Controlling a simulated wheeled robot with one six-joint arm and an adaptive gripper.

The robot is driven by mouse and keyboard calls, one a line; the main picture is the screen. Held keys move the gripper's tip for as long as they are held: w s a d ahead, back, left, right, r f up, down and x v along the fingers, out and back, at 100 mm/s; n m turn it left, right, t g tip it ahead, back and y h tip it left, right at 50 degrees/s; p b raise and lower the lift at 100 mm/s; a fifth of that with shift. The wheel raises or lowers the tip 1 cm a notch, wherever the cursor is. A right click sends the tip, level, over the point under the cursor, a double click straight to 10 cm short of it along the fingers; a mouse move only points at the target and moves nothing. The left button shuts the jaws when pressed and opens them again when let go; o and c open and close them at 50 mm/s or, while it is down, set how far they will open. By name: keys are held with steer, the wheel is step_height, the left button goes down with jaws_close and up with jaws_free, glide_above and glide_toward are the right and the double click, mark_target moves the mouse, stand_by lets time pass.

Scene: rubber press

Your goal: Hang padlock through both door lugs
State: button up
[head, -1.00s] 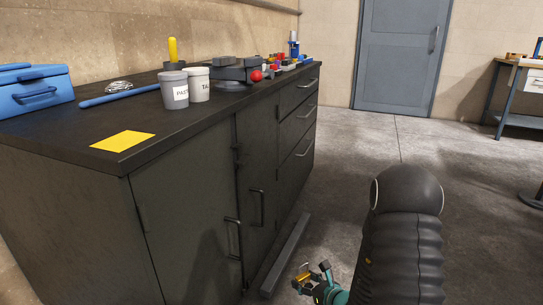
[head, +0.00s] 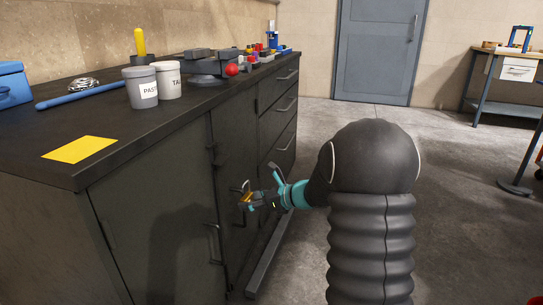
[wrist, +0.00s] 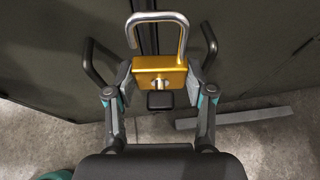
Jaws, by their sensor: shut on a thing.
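My gripper (wrist: 160,82) is shut on a brass padlock (wrist: 160,64), with a finger on each side of its body. The padlock's silver shackle (wrist: 181,35) points up in the wrist view, and its left leg seems to end free above the body. In the head view my gripper (head: 250,202) holds the padlock (head: 245,199) in front of the cabinet doors, near the right door's handle. Small dark door lugs (head: 213,153) show at the door seam, above and left of the padlock. The lugs cannot be made out in the wrist view.
Door handles flank the padlock in the wrist view, left (wrist: 97,62) and right (wrist: 209,45). The worktop (head: 110,118) carries pots and tools. Open floor lies right of the cabinet.

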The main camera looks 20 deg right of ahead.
steer(key=s+d+r+n+g+y, duration=0.1)
steer(key=d+r, duration=0.2)
steer(key=r, duration=0.5)
steer(key=s+d+r, duration=0.1)
steer(key=d+r, duration=0.2)
steer(key=r, duration=0.4)
steer(key=w+a+b, duration=0.1)
steer(key=w+a, duration=0.4)
steer(key=a, duration=0.3)
steer(key=shift+r+b, duration=0.15)
steer(key=shift+b, duration=0.25)
steer(key=shift+w+a+p, duration=0.1)
steer(key=shift+w+p, duration=0.1)
steer(key=shift+p, duration=0.45)
stand_by(1.1)
steer(key=shift+w+a+p, duration=0.55)
steer(key=shift+a+p, duration=0.2)
steer(key=shift+p, duration=0.2)
stand_by(2.6)
